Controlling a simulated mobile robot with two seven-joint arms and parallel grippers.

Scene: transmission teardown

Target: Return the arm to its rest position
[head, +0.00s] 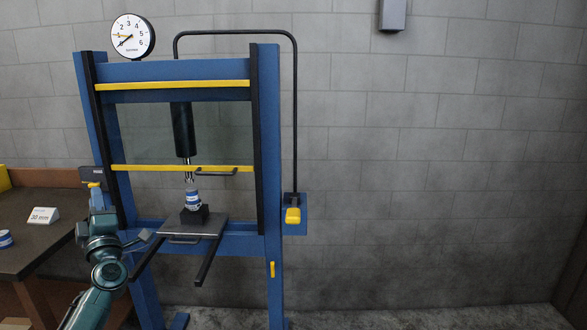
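My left arm (107,268), teal and dark, comes in from the lower left and rises in front of the left post of the blue press. Its gripper (97,201) is at the upper end of the arm, close below a dark box (91,174) with a yellow lever (93,185) on that post. The fingers are too small and dark to tell whether they are open, shut or touching the lever. My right gripper is not in view.
The blue press (268,140) has a black ram (183,130) above a blue-and-white part (193,199) on a black block. A brown workbench (45,240) stands at the left. The floor at right is clear.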

